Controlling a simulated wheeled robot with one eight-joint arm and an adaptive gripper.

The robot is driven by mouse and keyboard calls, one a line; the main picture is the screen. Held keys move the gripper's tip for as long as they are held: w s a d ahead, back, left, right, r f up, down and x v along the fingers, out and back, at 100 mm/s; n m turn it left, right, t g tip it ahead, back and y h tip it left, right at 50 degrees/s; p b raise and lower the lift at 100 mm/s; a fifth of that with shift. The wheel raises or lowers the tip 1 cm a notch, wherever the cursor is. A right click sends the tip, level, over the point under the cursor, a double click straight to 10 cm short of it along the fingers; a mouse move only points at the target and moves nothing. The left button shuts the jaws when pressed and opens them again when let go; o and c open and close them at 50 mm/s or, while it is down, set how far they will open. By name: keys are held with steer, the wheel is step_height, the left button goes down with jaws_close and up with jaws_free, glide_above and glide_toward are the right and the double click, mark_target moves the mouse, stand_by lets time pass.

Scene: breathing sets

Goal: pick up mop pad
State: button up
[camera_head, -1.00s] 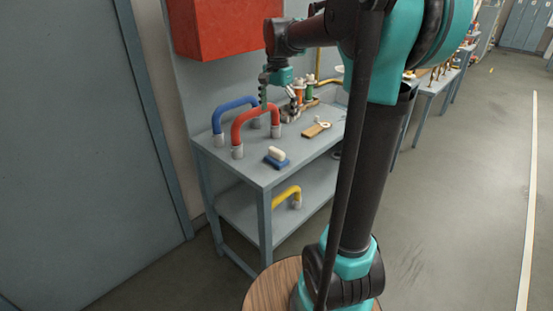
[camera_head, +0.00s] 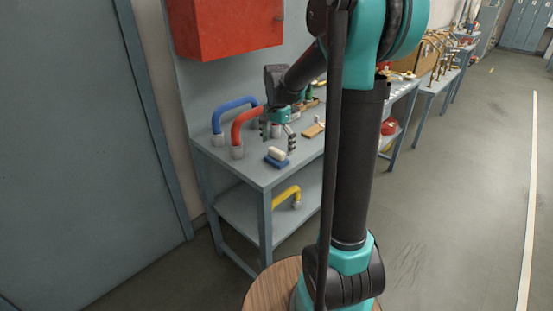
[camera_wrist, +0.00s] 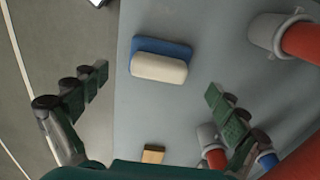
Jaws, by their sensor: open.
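The mop pad, a blue base with a cream-white block on it (camera_head: 276,156), lies on the top of the grey workbench (camera_head: 258,174) near its front left part. In the wrist view the mop pad (camera_wrist: 159,64) sits in the upper middle, between and beyond my two spread fingers. My gripper (camera_head: 277,138) is open and empty, above the bench just behind and over the pad, apart from it as far as I can tell. In the wrist view my gripper's fingers (camera_wrist: 155,90) are wide apart with nothing between their tips.
A red hose (camera_head: 239,120) and a blue hose (camera_head: 232,105) with grey end fittings stand close to the left. A wooden piece (camera_head: 314,130) lies to the right. A yellow hose (camera_head: 286,192) is on the lower shelf. A red cabinet (camera_head: 225,28) hangs above.

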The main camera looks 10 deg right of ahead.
mark_target(276, 150)
step_height(276, 150, down, 4)
steer(key=shift+s+a+f, duration=0.1)
steer(key=shift+s+f, duration=0.05)
steer(key=c, duration=1.4)
steer(key=shift+o, duration=0.2)
step_height(276, 150, up, 20)
